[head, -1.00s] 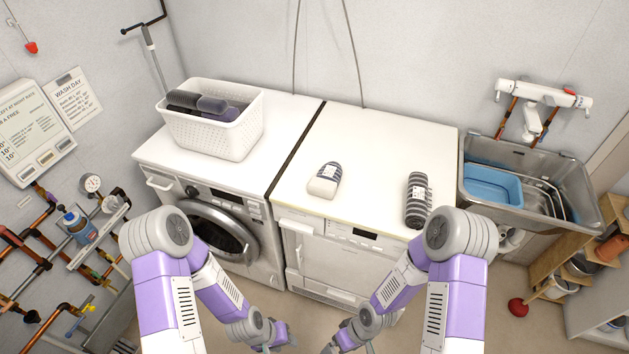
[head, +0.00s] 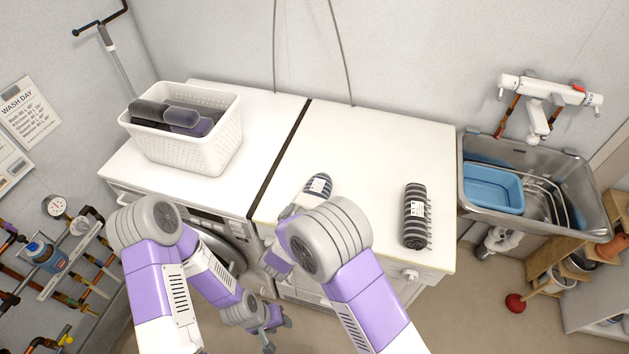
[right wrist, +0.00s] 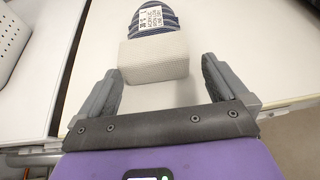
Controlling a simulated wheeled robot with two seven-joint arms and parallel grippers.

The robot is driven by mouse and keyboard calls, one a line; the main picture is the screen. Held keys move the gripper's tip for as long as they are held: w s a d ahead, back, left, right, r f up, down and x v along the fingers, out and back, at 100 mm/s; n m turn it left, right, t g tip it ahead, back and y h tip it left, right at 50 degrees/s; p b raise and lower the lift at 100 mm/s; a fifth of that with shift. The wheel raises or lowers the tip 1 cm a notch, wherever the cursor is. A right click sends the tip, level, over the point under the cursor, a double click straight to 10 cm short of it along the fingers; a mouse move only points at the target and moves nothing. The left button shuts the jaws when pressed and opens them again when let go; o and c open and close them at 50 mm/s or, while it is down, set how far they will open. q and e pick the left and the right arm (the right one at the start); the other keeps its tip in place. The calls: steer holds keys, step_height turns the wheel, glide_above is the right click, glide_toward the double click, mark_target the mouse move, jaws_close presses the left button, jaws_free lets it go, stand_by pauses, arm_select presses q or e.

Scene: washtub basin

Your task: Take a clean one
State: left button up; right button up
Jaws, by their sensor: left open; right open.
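A short rolled bundle, blue-grey striped with a pale end and a printed label (head: 318,185), lies on the right machine's white top, partly hidden by my right arm. In the right wrist view the bundle (right wrist: 154,55) is just ahead of my right gripper (right wrist: 159,82), whose open fingers stand either side of its near end. A longer dark striped roll with a white label (head: 415,215) lies farther right on the same top. Several dark grey and purplish rolls (head: 182,117) lie in a white basket (head: 208,150). My left gripper (head: 277,335) is open and empty, low in front of the machines.
The basket stands on the left machine (head: 130,175). A metal sink (head: 540,225) with a blue tub (head: 493,190) is at the right, under a white tap unit (head: 550,92). The back of the right top is clear.

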mark_target(312, 201)
steer(key=shift+a+r, duration=0.15)
steer(key=shift+r, duration=0.2)
steer(key=shift+w, duration=0.3)
steer(key=x, duration=0.7)
steer(key=shift+s, duration=0.1)
steer(key=c, duration=0.7)
